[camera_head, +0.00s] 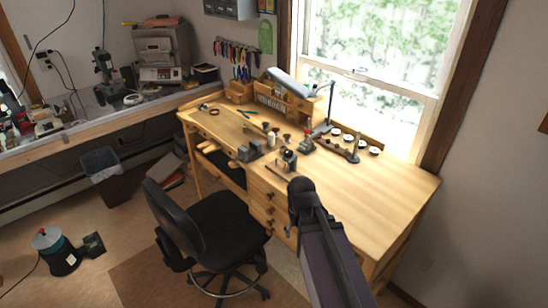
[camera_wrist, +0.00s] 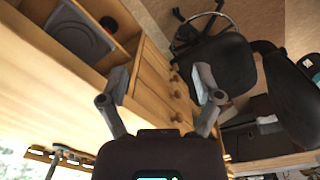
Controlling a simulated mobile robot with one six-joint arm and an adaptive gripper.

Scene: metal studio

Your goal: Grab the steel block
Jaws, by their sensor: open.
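A small grey metal block (camera_head: 249,152) stands at the front edge of the wooden workbench (camera_head: 380,190), left of a darker metal piece (camera_head: 287,161); I cannot tell for sure which is the steel block. My dark arm rises from the bottom of the head view over the bench's front edge, and its end hides part of the bench. In the wrist view my gripper (camera_wrist: 160,84) is open and empty, its two fingers wide apart in front of the bench's drawer front. A grey square piece with a round face (camera_wrist: 82,35) shows at the upper left, apart from the fingers.
A black office chair (camera_head: 225,225) stands close to the bench front, also seen in the wrist view (camera_wrist: 215,65). A lamp (camera_head: 292,82), white round tins (camera_head: 348,138) and small tools crowd the bench's back. The bench's right end is clear.

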